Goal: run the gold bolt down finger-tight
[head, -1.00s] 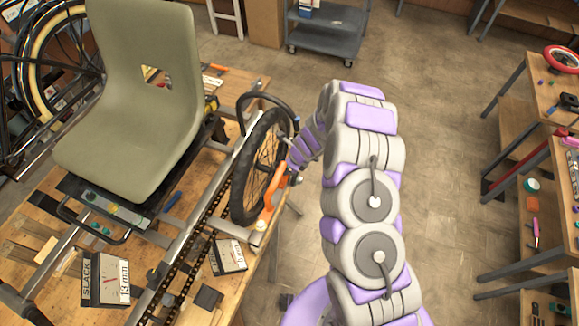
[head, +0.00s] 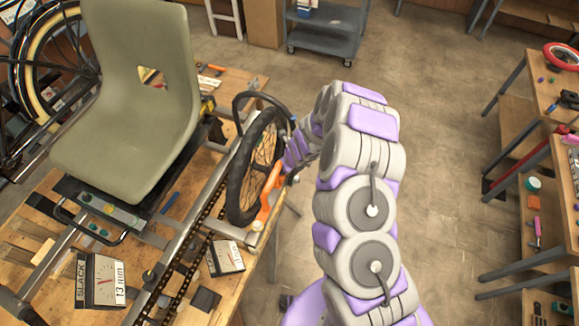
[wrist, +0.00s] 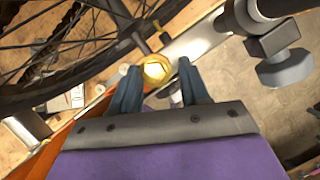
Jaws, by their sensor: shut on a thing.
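The gold bolt (wrist: 156,72) shows in the wrist view as a round gold head with a bright centre. It sits between the two teal fingers of my gripper (wrist: 158,77), which is shut on it. The trike frame's silver tube (wrist: 200,40) lies just behind the bolt. How deep the bolt sits is hidden. In the head view my wrist is beside the trike's small black wheel (head: 256,168), near an orange part (head: 268,192); the bolt and fingertips cannot be made out there.
A dark clamp-like fitting (wrist: 278,50) stands close to the right of my fingers. Wheel spokes are close on the left. The seat (head: 135,95) and a gauge marked SLACK (head: 100,281) are on the workbench side. The floor right of my arm is clear.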

